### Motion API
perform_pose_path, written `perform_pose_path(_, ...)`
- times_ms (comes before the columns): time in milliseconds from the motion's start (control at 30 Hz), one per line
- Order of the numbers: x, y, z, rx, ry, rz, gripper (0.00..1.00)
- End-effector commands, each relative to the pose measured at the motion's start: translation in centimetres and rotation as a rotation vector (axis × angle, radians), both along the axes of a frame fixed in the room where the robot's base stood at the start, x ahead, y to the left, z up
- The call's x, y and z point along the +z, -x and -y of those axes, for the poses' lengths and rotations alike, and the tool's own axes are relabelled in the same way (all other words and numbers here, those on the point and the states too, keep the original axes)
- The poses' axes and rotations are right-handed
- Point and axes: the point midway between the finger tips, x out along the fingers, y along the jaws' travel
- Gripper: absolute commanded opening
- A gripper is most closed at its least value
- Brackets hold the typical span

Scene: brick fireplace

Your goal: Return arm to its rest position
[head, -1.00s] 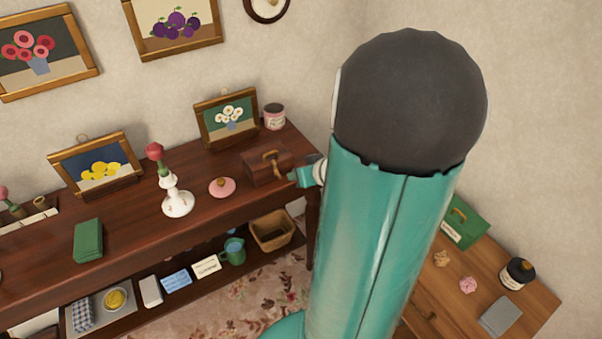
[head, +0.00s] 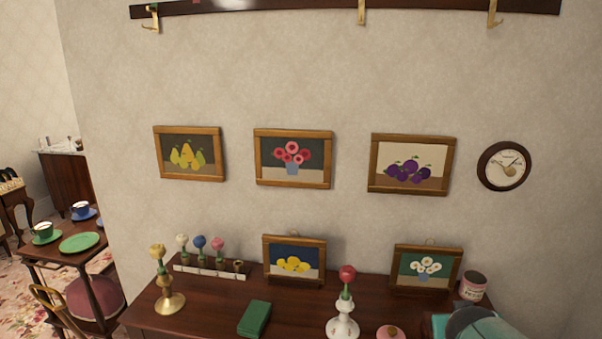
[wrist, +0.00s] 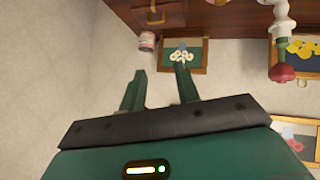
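My gripper (wrist: 160,88) shows in the wrist view with its two green fingers apart and nothing between them. Beyond the fingers, in that upside-down view, are the daisy picture (wrist: 183,55), a pink-and-white tin (wrist: 147,41) and the wooden box (wrist: 157,14) on the sideboard. In the head view part of my teal arm shows at the bottom right corner, in front of the sideboard (head: 210,318). My gripper itself is not visible in the head view.
On the sideboard stand a white candlestick (head: 343,320) with a red top, a brass candlestick (head: 169,301), a green book-like block (head: 255,318), a pink lidded dish (head: 390,333) and leaning pictures. Framed pictures and a clock (head: 504,166) hang above. A table with cups (head: 45,234) is at left.

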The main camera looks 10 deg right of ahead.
Motion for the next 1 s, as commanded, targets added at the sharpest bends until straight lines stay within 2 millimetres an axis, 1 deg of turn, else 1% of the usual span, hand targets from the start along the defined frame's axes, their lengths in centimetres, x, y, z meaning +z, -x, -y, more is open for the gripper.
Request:
perform_pose_path(33, 1.0, 0.4, -2.1, 0.013, -0.005, -0.01, 0.32)
perform_pose_path(67, 1.4, 0.7, -3.2, 0.019, -0.016, -0.024, 0.32)
perform_pose_path(100, 1.8, 1.3, -4.8, 0.03, -0.032, -0.042, 0.32)
perform_pose_path(167, 2.3, 2.3, -7.3, 0.055, -0.065, -0.073, 0.32)
perform_pose_path(200, 2.6, 3.1, -9.1, 0.079, -0.092, -0.095, 0.32)
perform_pose_path(267, 2.9, 4.3, -11.8, 0.125, -0.139, -0.131, 0.32)
perform_pose_path(300, 3.0, 5.3, -13.6, 0.162, -0.172, -0.155, 0.32)
perform_pose_path(400, 3.3, 7.5, -17.5, 0.259, -0.248, -0.214, 0.32)
perform_pose_path(500, 3.4, 9.3, -20.1, 0.336, -0.302, -0.257, 0.32)
perform_pose_path(567, 3.5, 9.9, -21.0, 0.365, -0.321, -0.273, 0.32)
perform_pose_path(633, 3.5, 10.3, -21.4, 0.379, -0.33, -0.283, 0.32)
perform_pose_path(1000, 3.4, 10.2, -21.4, 0.378, -0.331, -0.284, 0.32)
